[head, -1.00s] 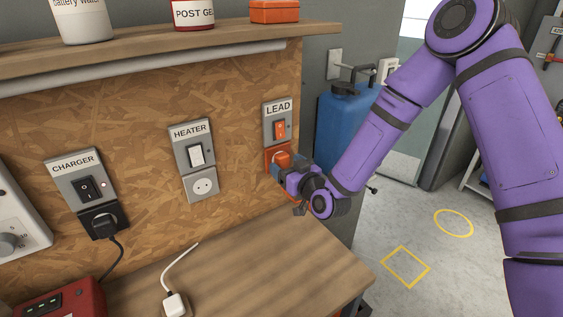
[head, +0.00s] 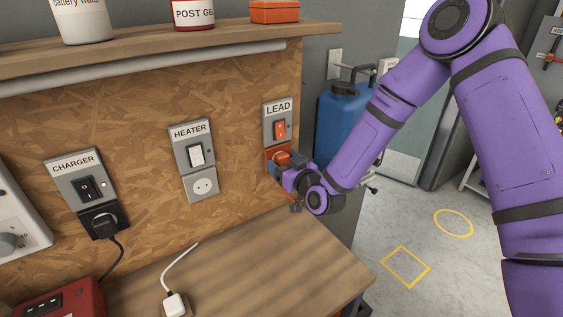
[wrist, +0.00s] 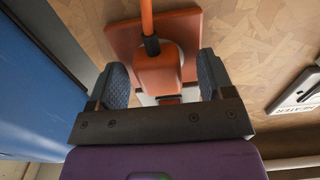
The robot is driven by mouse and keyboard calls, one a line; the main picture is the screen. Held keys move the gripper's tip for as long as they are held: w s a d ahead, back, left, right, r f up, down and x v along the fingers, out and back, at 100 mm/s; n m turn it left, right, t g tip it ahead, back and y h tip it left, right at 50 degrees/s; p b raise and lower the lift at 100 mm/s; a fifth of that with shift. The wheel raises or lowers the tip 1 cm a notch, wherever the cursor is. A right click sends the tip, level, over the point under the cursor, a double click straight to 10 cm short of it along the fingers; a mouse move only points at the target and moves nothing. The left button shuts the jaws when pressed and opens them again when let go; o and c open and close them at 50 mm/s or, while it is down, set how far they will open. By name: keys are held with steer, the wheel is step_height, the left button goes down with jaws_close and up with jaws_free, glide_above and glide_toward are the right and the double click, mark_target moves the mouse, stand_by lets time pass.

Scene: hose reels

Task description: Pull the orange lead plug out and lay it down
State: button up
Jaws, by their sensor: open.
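The orange lead plug (wrist: 157,70) sits in the orange socket (wrist: 118,34) under the LEAD switch plate (head: 278,120). Its orange cable (wrist: 147,15) leaves through a dark sleeve. In the wrist view my gripper (wrist: 160,82) is open, with one padded finger on each side of the plug and a gap visible on both sides. In the head view my gripper (head: 285,166) is at the socket and covers part of the plug (head: 280,157).
The wooden bench (head: 250,258) below is largely clear, with a white plug (head: 174,304) lying near its front. A blue jerrycan (head: 342,130) stands right of the panel. The HEATER socket (head: 204,184) is empty; a black plug (head: 104,223) is in the CHARGER socket.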

mark_target(285, 163)
steer(key=shift+c, duration=0.4)
steer(key=c, duration=1.2)
steer(key=shift+v, duration=2.95)
steer(key=shift+c, duration=0.2)
steer(key=shift+d, duration=0.1)
